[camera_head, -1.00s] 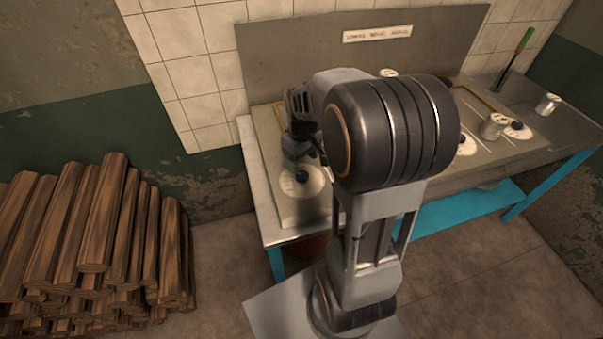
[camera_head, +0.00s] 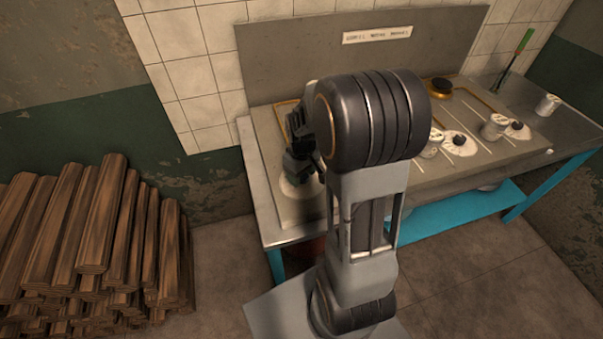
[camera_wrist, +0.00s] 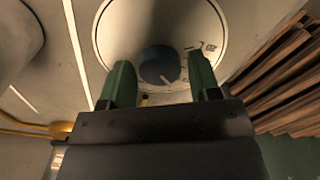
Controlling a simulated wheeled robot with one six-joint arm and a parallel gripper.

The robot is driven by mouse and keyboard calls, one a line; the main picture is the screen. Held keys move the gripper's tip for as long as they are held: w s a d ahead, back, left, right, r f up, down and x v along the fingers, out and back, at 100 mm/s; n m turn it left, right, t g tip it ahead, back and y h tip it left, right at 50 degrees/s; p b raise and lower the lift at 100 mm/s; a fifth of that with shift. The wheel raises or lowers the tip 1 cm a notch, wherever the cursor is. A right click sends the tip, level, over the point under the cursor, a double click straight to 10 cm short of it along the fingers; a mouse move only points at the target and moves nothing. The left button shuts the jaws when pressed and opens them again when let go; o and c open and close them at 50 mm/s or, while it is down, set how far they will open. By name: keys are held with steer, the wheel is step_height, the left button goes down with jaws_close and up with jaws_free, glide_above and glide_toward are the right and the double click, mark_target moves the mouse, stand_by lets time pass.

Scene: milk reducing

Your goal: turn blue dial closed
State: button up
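The blue dial (camera_wrist: 158,66) is a small dark blue knob at the centre of a round, pale plate with markings (camera_wrist: 205,25). In the wrist view it lies between and just beyond the two green fingertips of my gripper (camera_wrist: 161,85). The fingers are apart, with a gap on each side of the knob; whether either touches it I cannot tell. In the head view my gripper (camera_head: 302,168) is over the pale round plate (camera_head: 300,190) at the left end of the counter, and it hides the knob.
A metal back panel (camera_head: 300,60) stands behind. Stacked logs (camera_head: 85,240) lie on the floor at left. A wall of tiles (camera_head: 190,60) is behind.

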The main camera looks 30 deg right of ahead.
steer(key=c, duration=0.7)
steer(key=shift+o, duration=0.2)
steer(key=shift+m, duration=0.3)
steer(key=m, duration=0.4)
steer(key=shift+m, duration=2.6)
steer(key=o, duration=0.9)
steer(key=shift+r, duration=0.1)
